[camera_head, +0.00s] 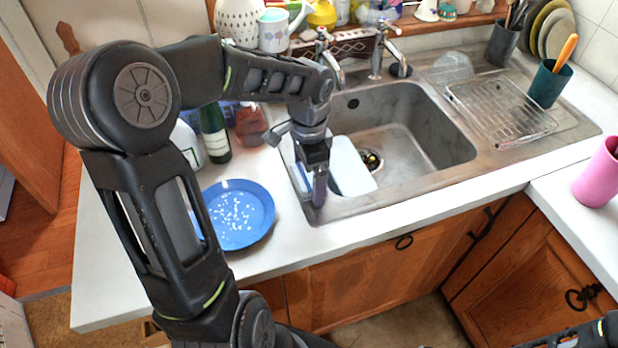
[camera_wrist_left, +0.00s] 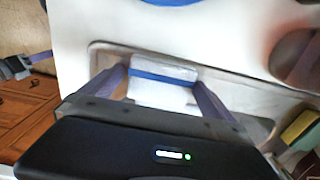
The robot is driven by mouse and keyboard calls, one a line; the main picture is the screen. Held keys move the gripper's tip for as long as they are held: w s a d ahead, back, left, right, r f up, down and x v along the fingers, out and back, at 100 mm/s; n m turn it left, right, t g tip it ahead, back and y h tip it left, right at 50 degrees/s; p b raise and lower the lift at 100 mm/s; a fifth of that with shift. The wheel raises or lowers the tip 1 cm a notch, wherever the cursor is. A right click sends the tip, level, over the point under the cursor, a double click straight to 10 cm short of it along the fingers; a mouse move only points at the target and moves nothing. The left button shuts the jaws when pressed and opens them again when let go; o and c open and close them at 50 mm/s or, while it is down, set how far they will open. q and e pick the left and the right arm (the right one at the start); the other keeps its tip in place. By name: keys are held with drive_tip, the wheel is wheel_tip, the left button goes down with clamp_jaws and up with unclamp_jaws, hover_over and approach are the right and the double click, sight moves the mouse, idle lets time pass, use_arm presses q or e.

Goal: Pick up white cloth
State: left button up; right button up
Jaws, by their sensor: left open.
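The white cloth (camera_head: 351,168) lies at the left end of the sink basin, a smooth pale sheet partly hidden behind my left gripper. In the left wrist view the white cloth (camera_wrist_left: 162,92) shows a blue stripe and lies between the two fingers. My left gripper (camera_head: 319,188) points down over the sink's left rim, right by the cloth. In the left wrist view the left gripper (camera_wrist_left: 160,78) is open, with a finger on each side of the cloth; I cannot tell whether they touch it. My right gripper (camera_wrist_left: 38,58) shows small and blurred at the left edge of that view.
A blue plate (camera_head: 240,214) with white specks lies on the counter left of the sink. A dark green bottle (camera_head: 214,134) and a reddish bottle (camera_head: 250,124) stand behind it. The tap (camera_head: 326,55) rises behind the basin; a wire rack (camera_head: 502,112) sits on the drainer.

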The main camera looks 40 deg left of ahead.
sight(309, 174)
use_arm(q)
drive_tip(key=c, duration=1.3)
drive_tip(key=shift+r, duration=0.1)
wheel_tip(309, 174, up, 10)
drive_tip(key=shift+f+b, duration=0.1)
drive_tip(key=shift+b, duration=0.35)
